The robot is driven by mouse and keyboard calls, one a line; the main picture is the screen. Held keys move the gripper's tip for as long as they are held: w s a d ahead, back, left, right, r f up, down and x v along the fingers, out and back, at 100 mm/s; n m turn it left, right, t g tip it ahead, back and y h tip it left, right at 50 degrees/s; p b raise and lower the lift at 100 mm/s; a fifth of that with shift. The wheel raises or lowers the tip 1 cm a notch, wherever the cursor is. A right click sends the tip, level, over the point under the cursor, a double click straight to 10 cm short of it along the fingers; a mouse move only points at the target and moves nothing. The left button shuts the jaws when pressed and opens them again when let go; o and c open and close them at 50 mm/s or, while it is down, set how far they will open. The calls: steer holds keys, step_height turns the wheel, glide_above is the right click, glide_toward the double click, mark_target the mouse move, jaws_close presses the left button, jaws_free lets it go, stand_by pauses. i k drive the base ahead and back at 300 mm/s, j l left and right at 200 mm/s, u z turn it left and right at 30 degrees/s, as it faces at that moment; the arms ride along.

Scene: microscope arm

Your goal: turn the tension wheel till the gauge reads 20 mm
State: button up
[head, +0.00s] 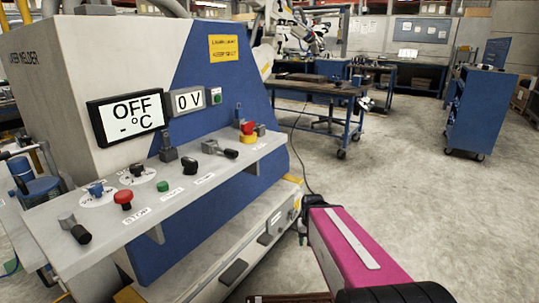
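The grey and blue welder (190,60) fills the left of the head view. I cannot make out a wheel marked for tension or a gauge in mm on it. Its large display (126,117) reads "OFF - °C" and a smaller display (188,100) reads "0 V". A crank with a black handle (75,230) sits at the near left end of its sloping control shelf, and another crank (222,150) sits farther right. My arm reaches in from the lower right. Only dark parts of my gripper (304,220) show beside the welder's lower side; its fingers are not clear.
The control shelf (215,180) juts out, carrying a red stop button (123,199), a green button (162,186), knobs and a red-yellow switch (248,131). A workbench (320,87) and a blue cabinet (480,110) stand behind. The floor (420,190) to the right is open.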

mark_target(294, 214)
steer(key=l+u, duration=0.4)
steer(key=l, duration=0.4)
steer(key=l+u, duration=0.4)
steer(key=l, duration=0.45)
steer(key=l+z, duration=0.2)
